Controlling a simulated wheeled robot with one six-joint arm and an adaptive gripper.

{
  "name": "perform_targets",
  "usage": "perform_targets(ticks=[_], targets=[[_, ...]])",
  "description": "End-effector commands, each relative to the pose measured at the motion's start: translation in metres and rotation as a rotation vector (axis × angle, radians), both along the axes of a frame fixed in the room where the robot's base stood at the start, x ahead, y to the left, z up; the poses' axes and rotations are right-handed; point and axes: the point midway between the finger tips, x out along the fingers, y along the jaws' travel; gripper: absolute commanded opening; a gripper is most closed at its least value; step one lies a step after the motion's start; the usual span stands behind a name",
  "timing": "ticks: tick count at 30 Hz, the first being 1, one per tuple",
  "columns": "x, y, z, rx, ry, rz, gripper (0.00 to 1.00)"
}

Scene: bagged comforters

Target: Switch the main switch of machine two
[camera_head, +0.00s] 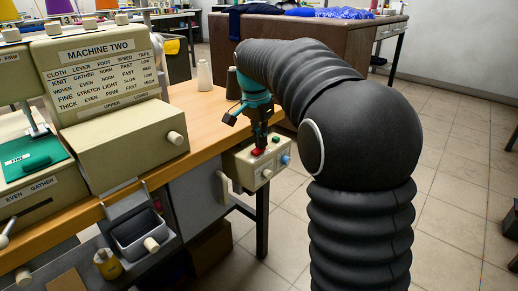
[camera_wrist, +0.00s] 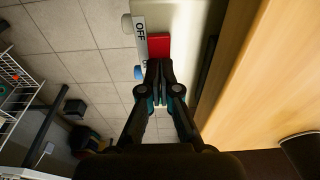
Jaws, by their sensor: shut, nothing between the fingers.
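Machine two (camera_head: 120,140) is a cream sewing machine with a "MACHINE TWO" panel on the wooden table at left. A cream switch box (camera_head: 246,172) is fixed at the table's edge. My gripper (camera_head: 260,146) points down over the red button, fingers shut and empty. In the wrist view, the fingertips (camera_wrist: 159,70) overlap the lower edge of the red button (camera_wrist: 159,46), beside an "OFF" label (camera_wrist: 140,33). I cannot tell whether they touch it. The green button is hidden there.
A brown desk (camera_head: 300,45) with blue material is behind.

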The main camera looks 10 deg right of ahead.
Motion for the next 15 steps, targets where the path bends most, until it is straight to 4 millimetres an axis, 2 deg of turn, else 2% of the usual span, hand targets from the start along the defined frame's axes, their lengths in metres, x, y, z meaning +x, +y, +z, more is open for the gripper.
perform_targets(ticks=[5, 15], targets=[[-0.0009, -0.0002, -0.0058, -0.001, 0.009, 0.000, 0.00], [-0.0017, 0.0016, -0.0024, 0.001, 0.012, 0.002, 0.00]])
